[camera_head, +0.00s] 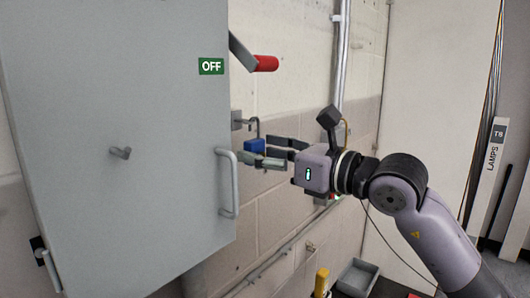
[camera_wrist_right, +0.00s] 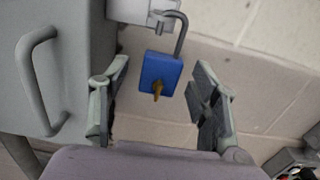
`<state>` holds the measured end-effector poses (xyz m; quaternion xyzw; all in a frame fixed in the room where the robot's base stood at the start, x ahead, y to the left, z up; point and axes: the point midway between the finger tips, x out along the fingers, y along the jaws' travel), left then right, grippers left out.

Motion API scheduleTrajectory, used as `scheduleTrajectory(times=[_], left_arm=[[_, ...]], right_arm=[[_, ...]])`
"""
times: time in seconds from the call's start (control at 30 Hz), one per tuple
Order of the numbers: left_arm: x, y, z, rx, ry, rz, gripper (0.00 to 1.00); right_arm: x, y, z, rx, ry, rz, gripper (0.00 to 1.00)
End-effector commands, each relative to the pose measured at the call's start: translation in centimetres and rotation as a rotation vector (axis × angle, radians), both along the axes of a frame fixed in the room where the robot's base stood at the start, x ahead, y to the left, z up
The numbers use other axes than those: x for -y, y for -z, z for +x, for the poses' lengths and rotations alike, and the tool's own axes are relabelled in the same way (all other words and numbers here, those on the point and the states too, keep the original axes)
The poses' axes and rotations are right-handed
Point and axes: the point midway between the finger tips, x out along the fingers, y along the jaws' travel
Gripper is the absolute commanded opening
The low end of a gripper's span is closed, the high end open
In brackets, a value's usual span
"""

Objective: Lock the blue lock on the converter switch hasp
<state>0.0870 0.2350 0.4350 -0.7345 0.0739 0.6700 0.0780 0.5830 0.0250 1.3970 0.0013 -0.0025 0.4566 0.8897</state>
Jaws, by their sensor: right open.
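The blue lock (camera_head: 255,146) hangs by its shackle at the hasp (camera_head: 237,121) beside the grey switch box (camera_head: 120,200). In the right wrist view the blue lock (camera_wrist_right: 160,72) has a brass key in its face, and its shackle stands up through or against the hasp tab (camera_wrist_right: 148,12); I cannot tell whether it is fully closed, though the shackle looks raised. My right gripper (camera_head: 270,153) is open, its fingers pointing at the lock. In the wrist view the lock is between and just beyond the fingertips (camera_wrist_right: 160,85), apart from both. My left gripper is not in view.
The box door has a handle (camera_head: 233,185) close to my right fingers and an OFF label (camera_head: 211,66). A red-gripped lever (camera_head: 265,63) sticks out above the lock. A grey tray (camera_head: 357,277) lies low on the floor side. The block wall (camera_head: 285,205) is behind.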

Motion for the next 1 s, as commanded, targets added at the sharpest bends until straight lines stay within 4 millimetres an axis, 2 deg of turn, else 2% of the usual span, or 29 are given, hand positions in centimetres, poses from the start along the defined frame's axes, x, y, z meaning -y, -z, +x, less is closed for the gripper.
scheduleTrajectory(times=[0.27,0.73,1.0], left_arm=[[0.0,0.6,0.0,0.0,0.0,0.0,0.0],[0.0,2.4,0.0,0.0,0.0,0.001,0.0],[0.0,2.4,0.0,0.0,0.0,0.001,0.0]], right_arm=[[0.8,0.1,-0.5,0.001,0.001,0.0,0.56],[3.8,0.2,-2.7,0.001,0.001,0.0,0.56],[4.1,0.0,-2.9,0.0,0.0,0.0,0.56]])
